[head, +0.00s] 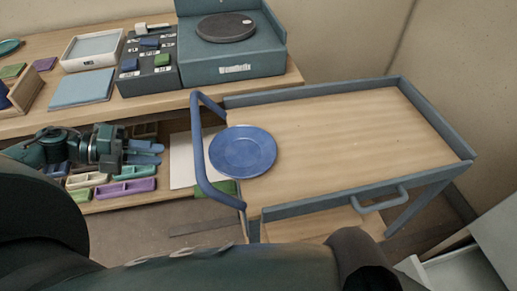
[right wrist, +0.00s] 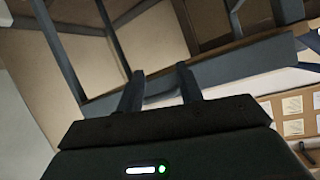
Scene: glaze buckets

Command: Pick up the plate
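The blue round plate (head: 243,151) lies flat on the left end of the wooden cart top (head: 330,125), beside the blue push handle (head: 199,150). In the head view my left gripper (head: 158,153) is to the left of the cart, apart from the plate, with its blue fingers pointing right. Its fingers look parted, with nothing seen between them. My right gripper (right wrist: 158,85) shows in the right wrist view with its two fingers apart and empty. The plate is not seen in that view.
The cart has raised grey-blue rims and a side handle (head: 380,199); the rest of its top is bare. A workbench (head: 30,124) at the back left holds a blue-grey wheel unit (head: 232,65) and trays. Several coloured small trays lie on a lower shelf under my left gripper.

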